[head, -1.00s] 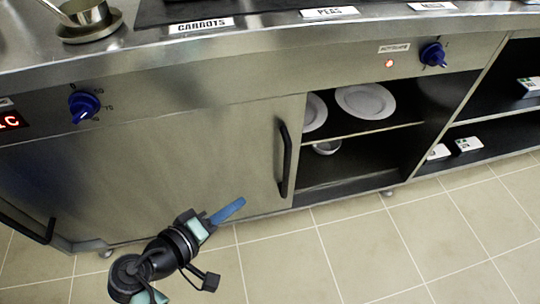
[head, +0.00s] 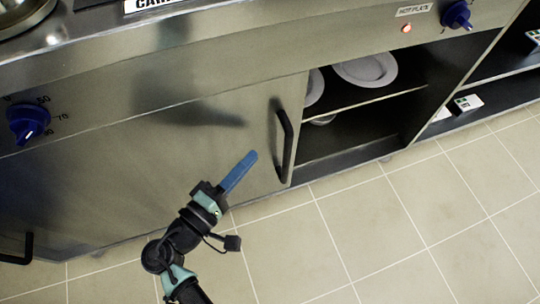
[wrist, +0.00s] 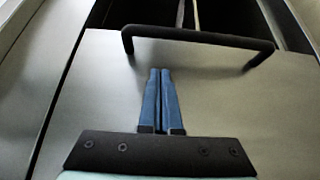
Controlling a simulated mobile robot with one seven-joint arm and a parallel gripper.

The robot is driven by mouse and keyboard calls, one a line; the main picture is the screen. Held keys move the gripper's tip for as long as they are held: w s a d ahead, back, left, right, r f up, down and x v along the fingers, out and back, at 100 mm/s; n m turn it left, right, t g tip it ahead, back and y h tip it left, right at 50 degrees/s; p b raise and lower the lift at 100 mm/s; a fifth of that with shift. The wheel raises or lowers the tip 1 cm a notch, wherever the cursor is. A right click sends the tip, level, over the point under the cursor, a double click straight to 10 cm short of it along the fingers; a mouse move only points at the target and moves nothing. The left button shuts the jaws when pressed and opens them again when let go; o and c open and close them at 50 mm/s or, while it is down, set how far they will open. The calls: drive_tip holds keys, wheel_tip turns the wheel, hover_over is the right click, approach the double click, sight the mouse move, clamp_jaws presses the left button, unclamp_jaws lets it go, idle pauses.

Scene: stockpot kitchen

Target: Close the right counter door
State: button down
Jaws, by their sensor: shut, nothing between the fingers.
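The counter door (head: 165,165) is a steel panel with a black bar handle (head: 284,146) near its right edge. To its right the compartment stands open and shows its dark inside. My gripper (head: 251,156) is shut and empty, with its blue fingers pointing up and right toward the handle, a little left of it. In the wrist view the shut blue fingers (wrist: 160,75) lie in front of the door panel (wrist: 100,75), pointing at the handle (wrist: 200,37) with a gap between. I cannot tell whether the fingertips touch the panel.
White plates (head: 366,68) sit on the shelf (head: 375,98) inside the open compartment. Another black handle (head: 18,250) is at the lower left. Blue knobs (head: 28,121) are on the counter front. The tiled floor (head: 400,220) below is clear.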

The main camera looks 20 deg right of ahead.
drive_tip(key=shift+s+d+b, duration=0.1)
drive_tip(key=shift+d+b, duration=0.4)
drive_tip(key=shift+d, duration=2)
